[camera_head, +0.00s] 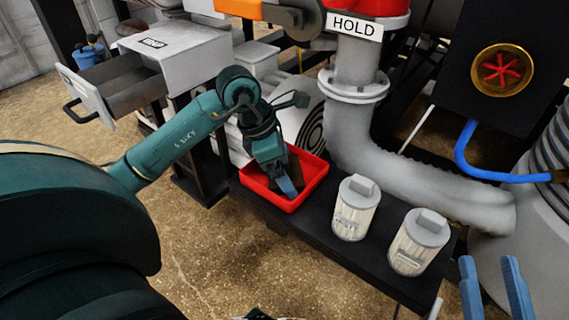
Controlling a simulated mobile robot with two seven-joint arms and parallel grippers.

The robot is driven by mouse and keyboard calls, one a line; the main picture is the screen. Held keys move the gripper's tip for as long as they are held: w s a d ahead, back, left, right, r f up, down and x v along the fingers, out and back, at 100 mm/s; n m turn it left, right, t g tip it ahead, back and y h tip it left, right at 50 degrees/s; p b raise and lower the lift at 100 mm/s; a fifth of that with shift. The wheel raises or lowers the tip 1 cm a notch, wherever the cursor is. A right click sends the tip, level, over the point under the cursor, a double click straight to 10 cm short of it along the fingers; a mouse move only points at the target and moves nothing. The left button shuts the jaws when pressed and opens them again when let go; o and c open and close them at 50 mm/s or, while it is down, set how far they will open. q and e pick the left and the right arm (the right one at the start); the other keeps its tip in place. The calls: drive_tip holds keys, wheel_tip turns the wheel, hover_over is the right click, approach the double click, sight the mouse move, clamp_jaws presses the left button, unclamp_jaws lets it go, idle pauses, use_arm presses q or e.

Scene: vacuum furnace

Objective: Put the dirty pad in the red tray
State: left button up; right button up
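The red tray (322,178) sits on a dark bench left of two filter canisters. My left gripper (288,190) points down into the tray, with a blue finger showing inside its walls. A dark brownish piece (294,164) shows behind that finger inside the tray. It may be the dirty pad, but the gripper partly hides it. I cannot tell whether the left gripper holds it or is open. My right gripper (493,287) is at the bottom right, its two blue fingers spread apart and empty.
Two pale canisters with grey lids, one (354,212) nearer the tray and one (417,246) further right, stand on the bench (325,240). A grey pipe (400,175) curves behind them. An open drawer (110,88) juts out at left. A HOLD sign (354,26) is above.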

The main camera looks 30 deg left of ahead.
use_arm(q)
drive_tip(key=shift+r, duration=0.15)
drive_tip(key=p+v, duration=0.2)
drive_tip(key=v, duration=0.4)
drive_tip(key=shift+a+r+p, duration=0.1)
drive_tip(key=shift+r+p, duration=0.1)
drive_tip(key=shift+p, duration=0.15)
drive_tip(key=shift+s+a+r, duration=0.1)
drive_tip(key=shift+r, duration=0.2)
drive_tip(key=shift+s+r, duration=0.1)
drive_tip(key=shift+r, duration=0.1)
use_arm(e)
drive_tip(key=shift+s+d+f+g+h, duration=0.15)
drive_tip(key=shift+f+g+h, duration=0.15)
drive_tip(key=shift+f+h, duration=0.25)
drive_tip(key=shift+r, duration=0.15)
